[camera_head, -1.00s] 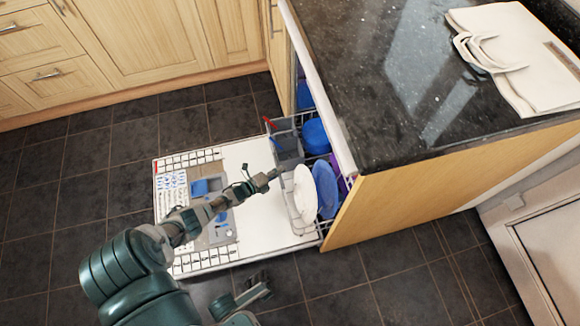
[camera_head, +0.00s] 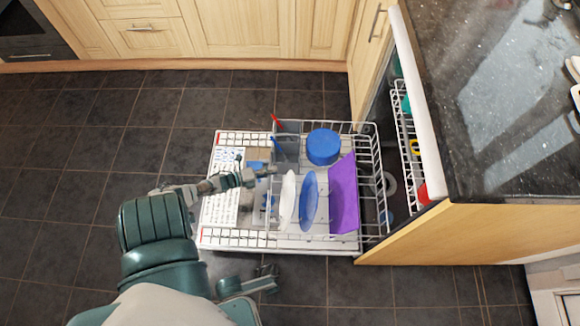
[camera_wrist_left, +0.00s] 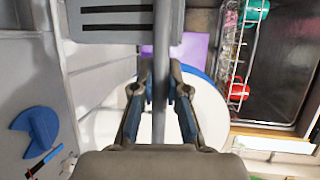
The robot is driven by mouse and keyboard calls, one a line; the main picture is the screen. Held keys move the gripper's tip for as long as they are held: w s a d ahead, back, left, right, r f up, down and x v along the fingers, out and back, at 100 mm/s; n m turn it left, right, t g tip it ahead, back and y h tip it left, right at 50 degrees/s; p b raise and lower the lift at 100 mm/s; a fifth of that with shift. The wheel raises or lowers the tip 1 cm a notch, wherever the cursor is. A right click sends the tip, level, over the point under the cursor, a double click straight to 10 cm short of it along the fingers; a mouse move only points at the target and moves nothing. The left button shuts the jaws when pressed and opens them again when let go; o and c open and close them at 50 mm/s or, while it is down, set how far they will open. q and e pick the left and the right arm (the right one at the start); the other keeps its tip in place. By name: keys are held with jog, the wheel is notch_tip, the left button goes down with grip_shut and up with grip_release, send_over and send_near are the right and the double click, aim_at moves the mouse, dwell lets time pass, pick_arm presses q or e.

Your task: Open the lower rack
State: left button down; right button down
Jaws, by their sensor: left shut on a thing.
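The lower rack (camera_head: 372,150), a white wire basket, stands pulled out of the dishwasher over its lowered door (camera_head: 212,215). It carries a white plate (camera_head: 288,199), a blue plate (camera_head: 309,200), a purple board (camera_head: 344,195), a blue pot (camera_head: 323,147) and a grey cutlery basket (camera_head: 287,140). My left gripper (camera_head: 264,173) is at the rack's front edge. In the left wrist view its fingers (camera_wrist_left: 160,92) are shut around a rack bar (camera_wrist_left: 159,122). My right gripper (camera_head: 267,279) hangs low beside the door; its jaws are too small to read.
The upper rack (camera_head: 407,140) with cups, one of them red (camera_head: 424,193), is inside the dishwasher. A granite counter (camera_head: 490,90) lies above it on the right. Wooden cabinets (camera_head: 235,25) line the back. The dark tiled floor (camera_head: 90,150) on the left is clear.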

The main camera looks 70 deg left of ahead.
pick_arm(q)
jog(key=s+a+b, duration=0.1)
jog(key=s+a, duration=0.2)
jog(key=s, duration=0.4)
jog(key=shift+a, duration=0.3)
jog(key=shift+r, duration=0.15)
jog(key=c, duration=1.2)
grip_release()
jog(key=s, duration=0.4)
jog(key=s+r, duration=0.1)
jog(key=s, duration=0.6)
jog(key=shift+s+r, duration=0.25)
jog(key=shift+s, duration=0.1)
jog(key=shift+s+d, duration=0.1)
